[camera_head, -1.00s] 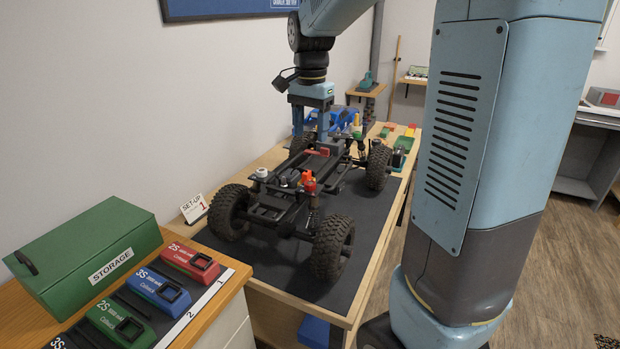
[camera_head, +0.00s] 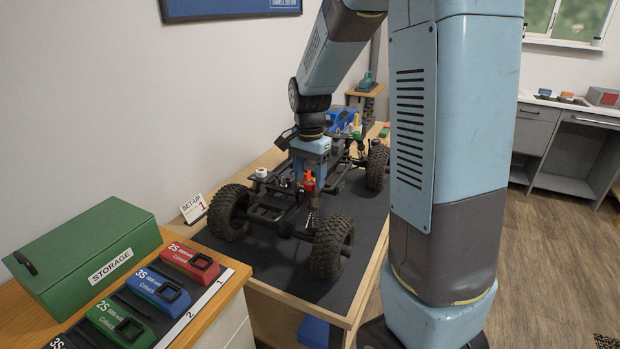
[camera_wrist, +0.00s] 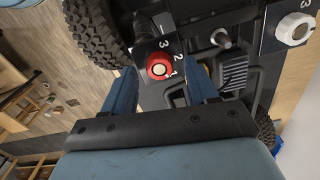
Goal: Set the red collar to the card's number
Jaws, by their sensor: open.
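The red collar (camera_head: 309,180) sits on the front of the crawler chassis. In the wrist view the red collar (camera_wrist: 159,66) has a pale centre, with the printed marks 1, 2 and 3 around its upper right side. I cannot tell which mark it is set to. The set-up card (camera_head: 195,209) stands by the wall and reads 1. My gripper (camera_wrist: 160,80) is open, its two blue fingers apart on either side of the red collar in the picture, not visibly touching it.
A white collar (camera_wrist: 293,28) with its own number plate is on the chassis's other side. A large tyre (camera_wrist: 92,38) is close to my left finger. A green storage box (camera_head: 88,252) and several battery packs rest on the near bench.

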